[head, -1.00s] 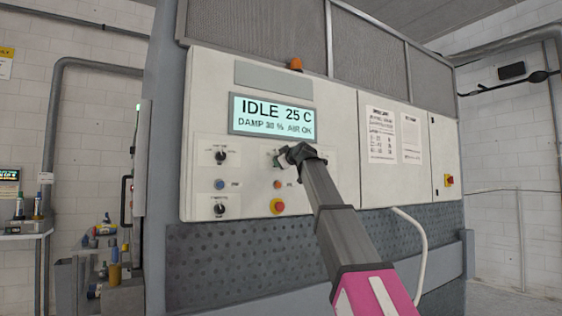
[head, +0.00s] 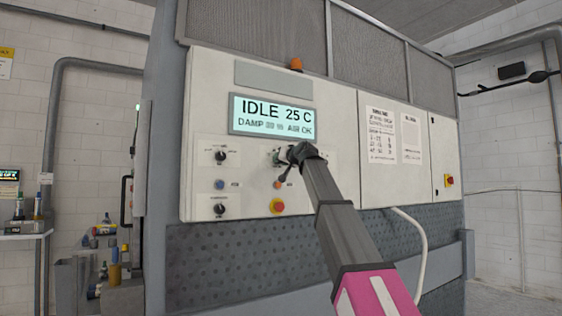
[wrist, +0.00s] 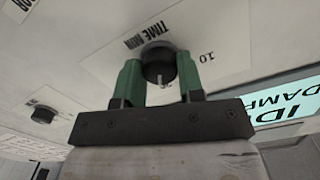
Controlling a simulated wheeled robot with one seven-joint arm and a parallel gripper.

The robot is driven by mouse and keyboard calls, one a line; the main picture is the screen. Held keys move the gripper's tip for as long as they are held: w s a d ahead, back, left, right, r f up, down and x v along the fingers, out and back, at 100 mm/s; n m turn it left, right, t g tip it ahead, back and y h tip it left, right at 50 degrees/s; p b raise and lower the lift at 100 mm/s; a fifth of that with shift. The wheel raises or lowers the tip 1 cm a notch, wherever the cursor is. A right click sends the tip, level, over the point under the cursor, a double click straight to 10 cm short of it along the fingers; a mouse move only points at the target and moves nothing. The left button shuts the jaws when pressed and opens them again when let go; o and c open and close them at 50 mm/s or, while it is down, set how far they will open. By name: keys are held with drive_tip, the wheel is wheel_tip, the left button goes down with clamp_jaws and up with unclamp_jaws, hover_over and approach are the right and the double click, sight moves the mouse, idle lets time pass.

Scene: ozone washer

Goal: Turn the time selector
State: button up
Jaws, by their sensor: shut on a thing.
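The time selector is a black round knob (wrist: 158,65) with a pale pointer mark, on a white plate labelled "TIME MIN" with a "10" beside it in the wrist view. My gripper (wrist: 159,72) has its two green fingers on either side of the knob, shut on it. In the head view my gripper (head: 288,158) is at the white control panel (head: 340,130), below the display, and hides most of the selector. The display (head: 271,116) reads "IDLE 25 C", with a smaller "AIR OK" line.
Another black knob (head: 220,158) is left of my gripper, with a blue button (head: 219,185) and a lower knob (head: 219,210) beneath it. A white hose (head: 420,240) hangs at the right.

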drive_tip(key=m, duration=0.6)
drive_tip(key=shift+f, duration=0.1)
idle(0.5)
drive_tip(key=o, duration=0.9)
drive_tip(key=shift+s, duration=0.1)
drive_tip(key=v, duration=1)
drive_tip(key=shift+s+d, duration=0.2)
drive_tip(key=shift+d, duration=0.15)
